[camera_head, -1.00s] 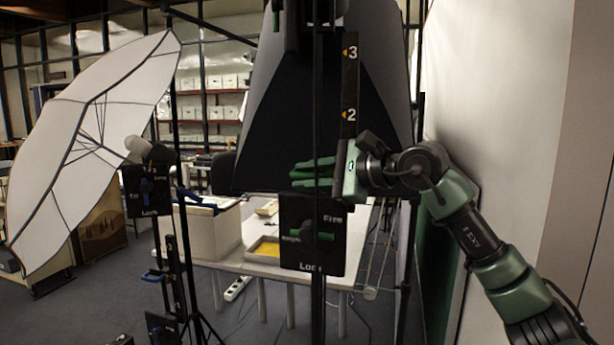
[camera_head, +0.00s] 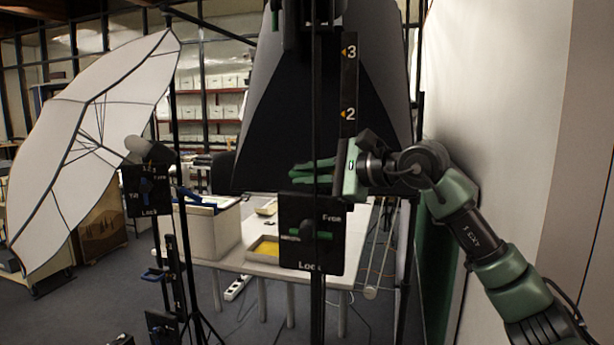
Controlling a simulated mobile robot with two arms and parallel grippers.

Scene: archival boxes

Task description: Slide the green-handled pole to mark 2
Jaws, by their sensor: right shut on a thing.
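The green-handled pole (camera_head: 318,300) stands upright in the middle of the head view. A dark scale strip beside it carries mark 2 (camera_head: 349,114) and, higher, mark 3 (camera_head: 350,53). My right gripper (camera_head: 318,172) reaches in from the right and is shut at the pole, below mark 2 and just above a black lock plate (camera_head: 312,262). Its jaws and the green handle (camera_head: 306,173) overlap, so the exact grip is partly hidden. A green knob (camera_head: 318,236) lies roughly level on the plate. My left gripper is not in view.
A white umbrella (camera_head: 90,140) and a stand with a blue-knobbed plate (camera_head: 147,192) are at left. A white table (camera_head: 330,270) with a box (camera_head: 215,235) and yellow-lined tray (camera_head: 262,250) is behind the pole. A pale wall (camera_head: 490,110) is close at right.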

